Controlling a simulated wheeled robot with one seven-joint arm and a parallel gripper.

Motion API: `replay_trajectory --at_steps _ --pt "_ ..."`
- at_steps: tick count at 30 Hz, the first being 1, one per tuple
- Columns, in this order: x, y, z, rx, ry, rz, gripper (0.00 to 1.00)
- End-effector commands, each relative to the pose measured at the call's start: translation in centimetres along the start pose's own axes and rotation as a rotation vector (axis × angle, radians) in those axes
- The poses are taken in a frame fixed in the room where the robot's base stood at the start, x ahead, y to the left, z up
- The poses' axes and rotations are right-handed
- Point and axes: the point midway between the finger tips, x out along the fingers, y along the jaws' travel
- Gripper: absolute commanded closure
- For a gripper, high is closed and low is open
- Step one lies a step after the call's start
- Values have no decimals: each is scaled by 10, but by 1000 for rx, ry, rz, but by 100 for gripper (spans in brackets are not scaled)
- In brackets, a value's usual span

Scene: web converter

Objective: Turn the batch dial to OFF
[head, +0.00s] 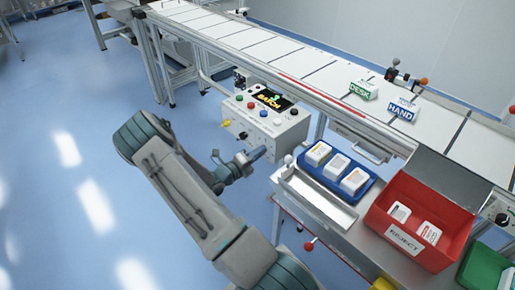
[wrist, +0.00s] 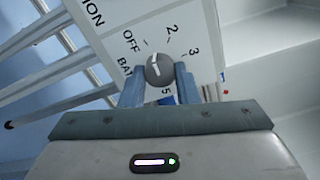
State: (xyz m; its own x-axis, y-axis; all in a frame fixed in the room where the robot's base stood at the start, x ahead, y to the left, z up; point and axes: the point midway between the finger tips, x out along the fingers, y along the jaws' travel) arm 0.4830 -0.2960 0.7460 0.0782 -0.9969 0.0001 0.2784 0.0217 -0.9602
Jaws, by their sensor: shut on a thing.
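The batch dial (wrist: 160,70) is a round grey knob with a white line on a white panel (wrist: 108,35). Printed around it are OFF, 2, 3 and 5, with OFF at its upper left. I cannot tell which mark the line points to. My gripper (wrist: 160,78) has its two fingers on either side of the knob and is shut on it. In the head view my gripper (head: 262,153) reaches the lower front of the white control box (head: 290,130). The dial cannot be made out there. The box's display (head: 270,98) reads BATCH under a small green digit.
To the right are a steel tray (head: 318,198), a blue tray (head: 328,176) with cartons and a red REJECT bin (head: 405,243). Floor on the left is clear.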

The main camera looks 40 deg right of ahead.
Motion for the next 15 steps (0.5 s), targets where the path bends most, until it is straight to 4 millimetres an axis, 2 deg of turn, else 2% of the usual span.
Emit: replay_trajectory --at_steps 6,15 --pt "-1 -2 0 -125 -1 1 95" --pt "0 0 0 -203 1 1 95"
